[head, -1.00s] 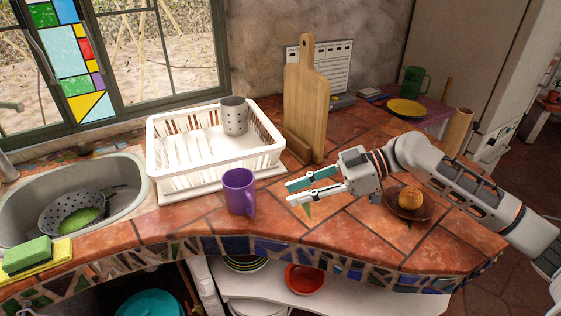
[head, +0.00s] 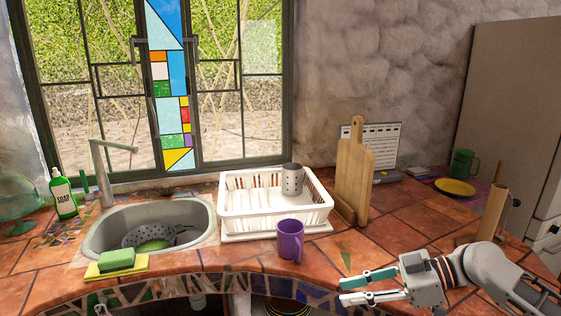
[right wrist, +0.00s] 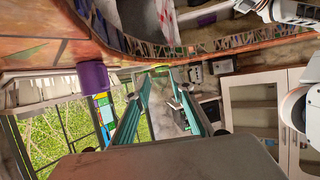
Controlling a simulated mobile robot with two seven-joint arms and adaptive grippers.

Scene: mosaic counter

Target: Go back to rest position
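My right gripper (head: 342,291) is at the lower right of the head view, in front of and to the right of the purple mug (head: 290,240). Its two teal-lined fingers are apart with nothing between them, and the right wrist view also shows them (right wrist: 162,88) spread and empty. The purple mug stands upright on the tiled counter, apart from the gripper; it shows upside down in the right wrist view (right wrist: 93,76). My left gripper is in neither view.
Behind the mug stands a white dish rack (head: 262,222) with a grey cup (head: 292,180). A wooden cutting board (head: 353,170) leans to its right. The sink (head: 110,236) and green sponge (head: 117,259) are at left. A paper-roll holder (head: 493,213) stands near my right arm.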

